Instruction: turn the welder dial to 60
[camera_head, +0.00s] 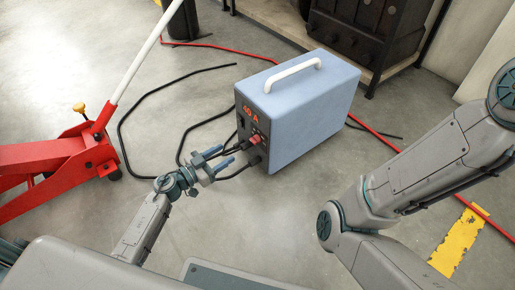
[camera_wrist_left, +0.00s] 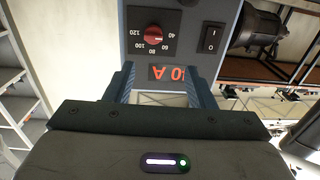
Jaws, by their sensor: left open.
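The blue-grey welder (camera_head: 310,110) stands on the floor with its dark front panel facing left. Its red dial (camera_head: 255,139) is on that panel, below a lit red display (camera_head: 251,113) that ends in "0 A"; I cannot read the first digit surely. In the left wrist view the panel is upside down, with the dial (camera_wrist_left: 153,35) inside a scale of 40 to 120. My left gripper (camera_head: 219,157) is open and empty in front of the panel, apart from the dial. Its fingers (camera_wrist_left: 162,78) partly frame the display. My right gripper is out of view.
A power switch (camera_wrist_left: 211,37) is beside the dial. Black cables (camera_head: 185,135) run from the welder's front across the floor. A red jack (camera_head: 60,165) stands at left, and a dark cabinet (camera_head: 365,35) behind. My right arm is at right.

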